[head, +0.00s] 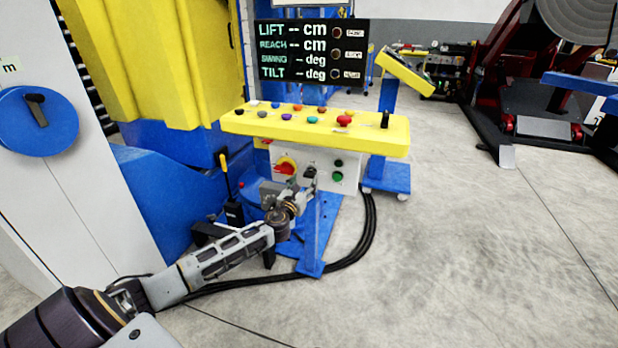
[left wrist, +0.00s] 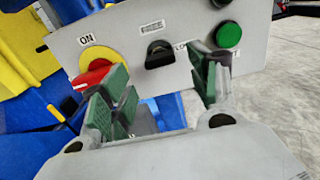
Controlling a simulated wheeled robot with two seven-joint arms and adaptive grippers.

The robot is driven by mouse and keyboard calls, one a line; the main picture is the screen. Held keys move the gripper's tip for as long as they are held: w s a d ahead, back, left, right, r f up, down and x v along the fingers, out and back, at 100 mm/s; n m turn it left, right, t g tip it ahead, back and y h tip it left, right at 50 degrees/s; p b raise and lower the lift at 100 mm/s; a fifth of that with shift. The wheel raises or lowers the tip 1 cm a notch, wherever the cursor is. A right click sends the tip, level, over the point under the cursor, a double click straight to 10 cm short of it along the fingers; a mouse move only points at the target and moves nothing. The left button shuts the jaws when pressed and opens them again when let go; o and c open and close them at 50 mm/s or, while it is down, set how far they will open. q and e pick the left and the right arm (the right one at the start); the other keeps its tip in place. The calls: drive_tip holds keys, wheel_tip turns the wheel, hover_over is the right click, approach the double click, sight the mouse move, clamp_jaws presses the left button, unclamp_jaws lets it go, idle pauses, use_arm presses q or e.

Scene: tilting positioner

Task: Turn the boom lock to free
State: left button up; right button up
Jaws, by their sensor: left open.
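The white switch panel (head: 328,160) hangs under the yellow console. A black knob (left wrist: 158,54), apparently the boom lock, sits mid-panel in the left wrist view, with its bar lying roughly crosswise. A label beside it starts with "LO"; a finger hides the rest. My left gripper (head: 298,186) is in front of the panel. In the left wrist view it is open and empty (left wrist: 166,86), its green-padded fingers below and either side of the knob, apparently apart from it. My right gripper is out of view.
A red rotary switch (left wrist: 94,76) on a yellow disc marked ON is left of the knob, close to a finger. A green button (left wrist: 228,35) is to the right. The yellow console (head: 380,139) overhangs the panel. Black cables (head: 366,225) lie on the floor; open floor is right.

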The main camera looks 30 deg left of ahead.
sight(308, 177)
use_arm(q)
drive_tip(key=shift+b+x, duration=0.3)
drive_tip(key=shift+x, duration=1.25)
drive_tip(key=shift+b+x, duration=0.3)
drive_tip(key=shift+x, duration=1.1)
drive_tip(key=shift+w, duration=0.35)
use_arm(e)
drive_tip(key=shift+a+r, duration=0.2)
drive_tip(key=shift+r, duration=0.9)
use_arm(q)
drive_tip(key=shift+c, duration=0.4)
drive_tip(key=c, duration=0.9)
drive_tip(key=shift+c, duration=0.2)
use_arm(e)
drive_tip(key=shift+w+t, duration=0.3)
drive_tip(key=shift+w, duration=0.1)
